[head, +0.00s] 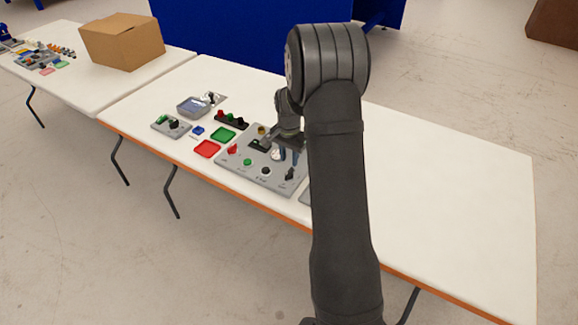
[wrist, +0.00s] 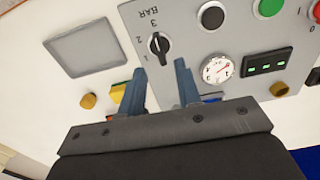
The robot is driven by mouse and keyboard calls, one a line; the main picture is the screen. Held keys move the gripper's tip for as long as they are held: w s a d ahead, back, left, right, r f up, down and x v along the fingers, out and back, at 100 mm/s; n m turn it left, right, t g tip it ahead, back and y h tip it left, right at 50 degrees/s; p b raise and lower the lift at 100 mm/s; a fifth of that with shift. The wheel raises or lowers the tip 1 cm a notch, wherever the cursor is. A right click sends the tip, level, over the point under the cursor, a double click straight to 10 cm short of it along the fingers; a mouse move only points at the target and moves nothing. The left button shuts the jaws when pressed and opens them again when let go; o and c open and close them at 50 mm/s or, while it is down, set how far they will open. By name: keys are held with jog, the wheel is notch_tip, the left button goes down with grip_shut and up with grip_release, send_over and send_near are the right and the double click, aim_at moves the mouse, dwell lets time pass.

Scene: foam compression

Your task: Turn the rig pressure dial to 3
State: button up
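The pressure dial (wrist: 158,45) is a black knob on the grey rig panel (wrist: 190,30), with the numbers 1, 2, 3 and the word BAR beside it, upside down in the wrist view. I cannot tell surely which number it points at. In the head view the dial (head: 290,174) is near the panel's right front corner. My gripper (wrist: 160,68) is open, its two blue fingers apart with nothing between them. The fingertips appear just short of the dial in the wrist view. My gripper (head: 289,158) hangs over the panel's right part in the head view.
The panel also bears a round gauge (wrist: 217,69), a green display (wrist: 267,64), a black button (wrist: 211,16) and a green button (wrist: 268,7). A grey square plate (wrist: 83,48) lies beside it. The table's right side is clear.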

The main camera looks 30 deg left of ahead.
aim_at(289, 171)
notch_tip(289, 171, up, 12)
dwell(0.3)
notch_tip(289, 171, down, 17)
jog(key=shift+f, duration=0.2)
dwell(0.5)
dwell(0.4)
